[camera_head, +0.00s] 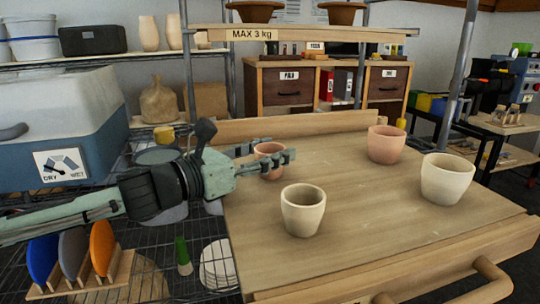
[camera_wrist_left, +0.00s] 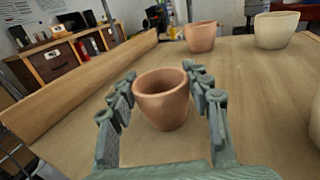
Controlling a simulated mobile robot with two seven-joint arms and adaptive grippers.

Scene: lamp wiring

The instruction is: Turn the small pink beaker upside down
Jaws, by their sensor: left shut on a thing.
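The small pink beaker (camera_head: 269,149) stands upright, mouth up, near the left back of the wooden worktop (camera_head: 350,200). My left gripper (camera_head: 280,154) reaches in from the left with a finger on each side of it and is shut on it. In the left wrist view the small pink beaker (camera_wrist_left: 160,103) sits between the fingers of my left gripper (camera_wrist_left: 160,76), with its rim and front wall clear to see. In the head view a finger hides part of its wall. My right gripper is not in view.
A larger pink beaker (camera_head: 386,146) stands at the back right. A large cream beaker (camera_head: 446,182) is at the right, and a smaller cream beaker (camera_head: 302,214) at the front. A raised wooden board (camera_head: 310,125) runs along the back edge. The worktop's middle is clear.

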